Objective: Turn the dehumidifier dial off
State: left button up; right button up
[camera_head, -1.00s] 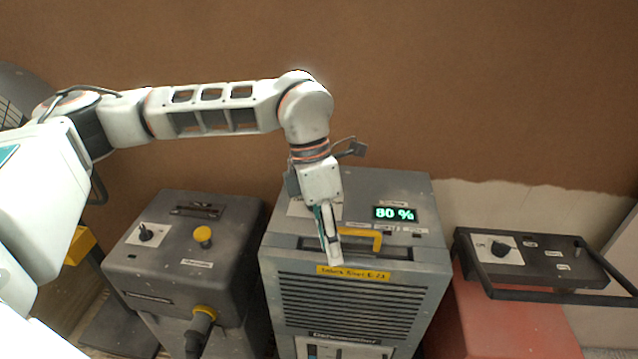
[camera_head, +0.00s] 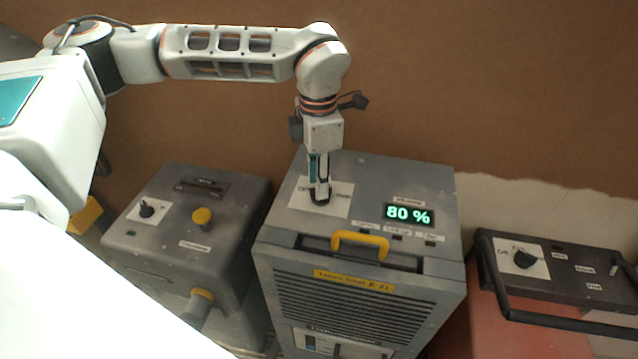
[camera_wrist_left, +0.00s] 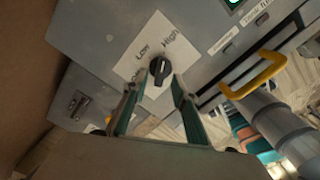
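The dehumidifier (camera_head: 435,262) is the grey middle machine, with a green "80 %" display (camera_head: 408,215) on its top. Its black dial (camera_wrist_left: 160,69) sits on a white plate with "Low" and "High" labels in the left wrist view; a third label is partly hidden by a finger. I cannot tell for sure where the dial points. My left gripper (camera_head: 319,198) points down over the dial and mostly hides it in the head view. In the left wrist view the gripper (camera_wrist_left: 158,84) is open, its fingertips on either side of the dial; contact is unclear. My right gripper is out of view.
A yellow handle (camera_head: 360,243) stands at the dehumidifier's front top edge. A dark grey machine (camera_head: 180,225) with a knob and yellow button is at left. A red machine (camera_head: 500,325) with a black-framed panel and knob is at right. A brown wall is behind.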

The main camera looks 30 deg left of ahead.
pick_arm(q)
jog(key=shift+f, duration=0.85)
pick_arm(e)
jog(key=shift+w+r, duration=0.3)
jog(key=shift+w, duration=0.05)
pick_arm(q)
grip_shut()
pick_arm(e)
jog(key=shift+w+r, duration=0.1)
